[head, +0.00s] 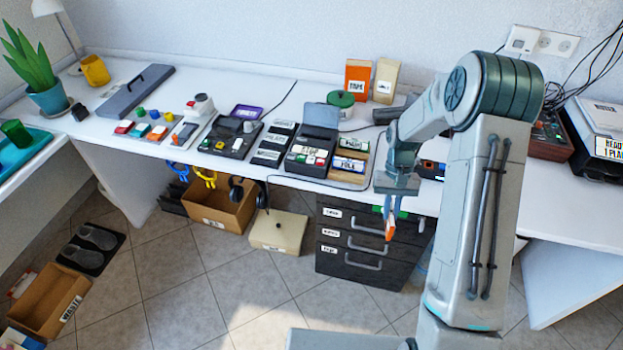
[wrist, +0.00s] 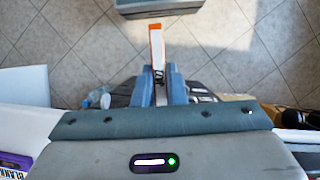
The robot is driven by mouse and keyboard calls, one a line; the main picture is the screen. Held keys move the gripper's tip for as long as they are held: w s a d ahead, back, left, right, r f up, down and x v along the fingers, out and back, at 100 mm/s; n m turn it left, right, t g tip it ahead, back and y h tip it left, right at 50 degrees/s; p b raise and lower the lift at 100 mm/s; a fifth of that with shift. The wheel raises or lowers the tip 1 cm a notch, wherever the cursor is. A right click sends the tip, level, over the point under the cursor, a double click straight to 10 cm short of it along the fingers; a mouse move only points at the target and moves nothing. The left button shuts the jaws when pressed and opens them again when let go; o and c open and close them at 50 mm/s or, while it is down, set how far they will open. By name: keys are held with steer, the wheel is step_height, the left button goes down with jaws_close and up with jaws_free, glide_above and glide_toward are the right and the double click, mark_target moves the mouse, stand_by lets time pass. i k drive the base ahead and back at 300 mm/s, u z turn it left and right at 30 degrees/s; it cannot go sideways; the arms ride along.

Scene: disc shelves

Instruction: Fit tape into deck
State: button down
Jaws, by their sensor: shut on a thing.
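My gripper (head: 392,212) hangs in front of the desk's front edge, near the drawers. It is shut on a thin white and orange item, probably the tape (head: 390,228). In the wrist view this tape (wrist: 156,45) is edge-on between the blue fingers (wrist: 158,85), its orange end pointing away from the palm; its faces are hidden. A dark device with a raised grey lid and red and green buttons, probably the deck (head: 310,158), stands on the desk to the left of my gripper, apart from it. Its slot is too small to make out.
The white desk (head: 345,192) carries a wooden rack of labelled cases (head: 350,160) beside the deck, a green round tin (head: 341,99) behind, and another dark device (head: 228,137) further left. Black drawers (head: 365,243) stand below. Cables lie around the deck.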

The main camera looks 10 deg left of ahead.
mark_target(315, 145)
steer(key=z, duration=3.7)
steer(key=k, duration=1.75)
steer(key=z, duration=1.5)
